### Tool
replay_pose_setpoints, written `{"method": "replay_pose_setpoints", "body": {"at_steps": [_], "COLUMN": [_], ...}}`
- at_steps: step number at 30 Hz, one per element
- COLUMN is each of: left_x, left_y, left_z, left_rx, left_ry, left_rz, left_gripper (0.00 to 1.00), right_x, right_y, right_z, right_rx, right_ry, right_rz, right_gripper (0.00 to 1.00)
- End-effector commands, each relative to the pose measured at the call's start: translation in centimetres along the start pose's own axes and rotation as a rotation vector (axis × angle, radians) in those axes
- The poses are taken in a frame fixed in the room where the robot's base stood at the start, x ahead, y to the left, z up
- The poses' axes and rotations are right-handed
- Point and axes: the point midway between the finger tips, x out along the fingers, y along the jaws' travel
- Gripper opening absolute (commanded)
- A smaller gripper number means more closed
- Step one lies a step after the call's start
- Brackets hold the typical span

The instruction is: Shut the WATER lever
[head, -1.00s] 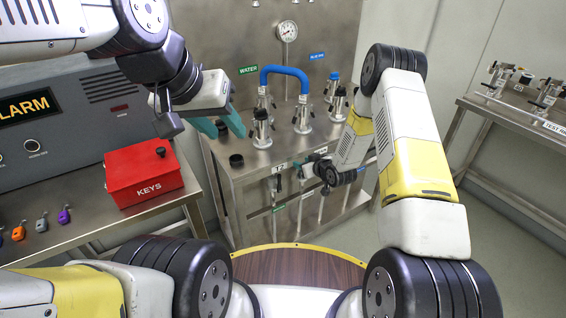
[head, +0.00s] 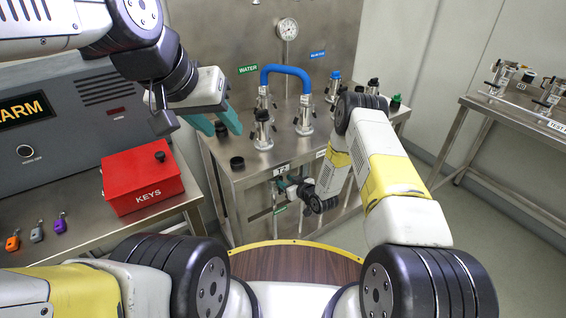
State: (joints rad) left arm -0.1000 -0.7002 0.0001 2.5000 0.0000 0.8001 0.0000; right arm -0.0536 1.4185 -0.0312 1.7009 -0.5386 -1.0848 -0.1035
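The green WATER sign (head: 247,69) is on the steel back panel, above the left part of the valve bench. Below the bench top, a small green tag (head: 281,209) shows on the front at the left. Its writing is too small to read. My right gripper (head: 283,185) is at the bench front near the left lever position, just above this tag. It hides most of the lever there, and I cannot tell whether it touches it or how far its fingers are apart. My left gripper (head: 216,126) is open and empty, left of the bench top.
A blue hose (head: 287,69) arches over steel fittings on the bench top (head: 253,174). A round gauge (head: 287,29) is on the back panel. A red KEYS box (head: 143,183) and a grey alarm console (head: 75,125) stand at left. Another steel table (head: 510,112) is at right.

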Motion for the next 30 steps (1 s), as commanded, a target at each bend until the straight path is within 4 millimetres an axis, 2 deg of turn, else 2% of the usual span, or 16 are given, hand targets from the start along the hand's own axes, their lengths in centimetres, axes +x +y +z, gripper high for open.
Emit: {"method": "replay_pose_setpoints", "body": {"at_steps": [3,7,12,18,20,24,30], "left_x": [0.0,0.0,0.0,0.0,0.0,0.0,0.0], "left_y": [0.0,0.0,0.0,0.0,0.0,0.0,0.0], "left_z": [0.0,0.0,0.0,0.0,0.0,0.0,0.0], "left_rx": [0.0,0.0,0.0,0.0,0.0,0.0,0.0], "left_ry": [0.0,0.0,0.0,0.0,0.0,0.0,0.0], "left_rz": [0.0,0.0,0.0,0.0,0.0,0.0,0.0], "left_gripper": [0.4,0.4,0.4,0.4,0.4,0.4,0.4], "right_x": [2.0,3.4,4.2,4.2,4.2,4.2,4.2], "right_y": [-0.1,0.0,0.1,0.1,0.1,0.1,0.1], "right_z": [0.0,0.0,0.0,0.0,0.0,0.0,0.0], "right_rx": [0.0,0.0,0.001,0.001,0.001,0.001,0.001], "right_ry": [0.001,0.0,0.0,-0.001,-0.001,-0.001,-0.001], "right_rz": [0.0,0.001,0.002,0.001,0.001,0.001,0.001], "right_gripper": [0.38,0.38,0.38,0.38,0.28,0.01,0.0]}}
